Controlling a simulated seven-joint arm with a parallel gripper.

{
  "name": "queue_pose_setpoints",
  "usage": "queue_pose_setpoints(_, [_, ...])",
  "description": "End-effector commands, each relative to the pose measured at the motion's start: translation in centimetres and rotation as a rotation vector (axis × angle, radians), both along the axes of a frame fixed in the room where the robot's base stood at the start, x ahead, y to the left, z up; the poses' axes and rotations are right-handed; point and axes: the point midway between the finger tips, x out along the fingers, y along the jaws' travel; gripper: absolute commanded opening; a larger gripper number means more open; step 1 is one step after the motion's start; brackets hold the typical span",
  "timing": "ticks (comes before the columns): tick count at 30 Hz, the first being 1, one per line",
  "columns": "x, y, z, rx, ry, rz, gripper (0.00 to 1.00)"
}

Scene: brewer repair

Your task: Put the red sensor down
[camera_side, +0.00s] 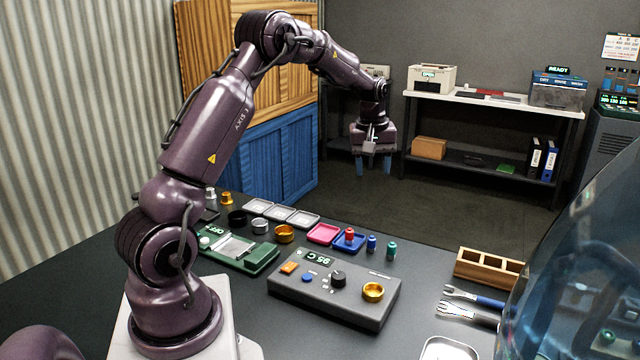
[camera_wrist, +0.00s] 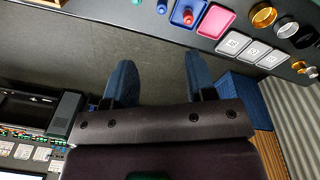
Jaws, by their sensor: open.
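The red sensor (camera_side: 349,234) stands upright in the blue tray (camera_side: 340,246) near the far edge of the dark worktable. In the wrist view the red sensor (camera_wrist: 188,17) sits in the blue tray (camera_wrist: 178,20) at the top. My gripper (camera_side: 373,168) hangs in the air above and beyond that table edge, clear of the tray. Its two blue fingers are apart with nothing between them, as the wrist view of my gripper (camera_wrist: 155,80) also shows.
A pink tray (camera_side: 323,233) lies left of the blue tray. A blue sensor (camera_side: 371,243) and a teal sensor (camera_side: 391,250) stand to its right. A grey control box (camera_side: 335,295), a green device (camera_side: 240,250) and a wooden holder (camera_side: 488,268) are also on the table.

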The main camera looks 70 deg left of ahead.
Motion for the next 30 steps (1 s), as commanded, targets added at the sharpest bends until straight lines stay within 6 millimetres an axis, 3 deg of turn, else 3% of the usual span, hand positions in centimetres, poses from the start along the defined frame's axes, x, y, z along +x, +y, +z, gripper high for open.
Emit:
queue_pose_setpoints(1, [-0.2,-2.9,2.9,0.021,-0.028,-0.089,0.51])
queue_pose_setpoints(6, [-3.1,-11.1,9.0,0.082,-0.099,-0.371,0.51])
queue_pose_setpoints(10, [-6.8,-16.7,11.9,0.134,-0.154,-0.586,0.51])
queue_pose_setpoints(15, [-12.9,-22.7,13.4,0.209,-0.225,-0.865,0.51])
queue_pose_setpoints(18, [-16.4,-25.1,13.1,0.251,-0.264,-1.008,0.51])
queue_pose_setpoints(22, [-19.5,-26.9,12.1,0.295,-0.300,-1.145,0.51])
queue_pose_setpoints(25, [-20.9,-27.5,11.5,0.316,-0.316,-1.205,0.51])
queue_pose_setpoints(30, [-21.5,-27.8,11.1,0.326,-0.321,-1.236,0.51])
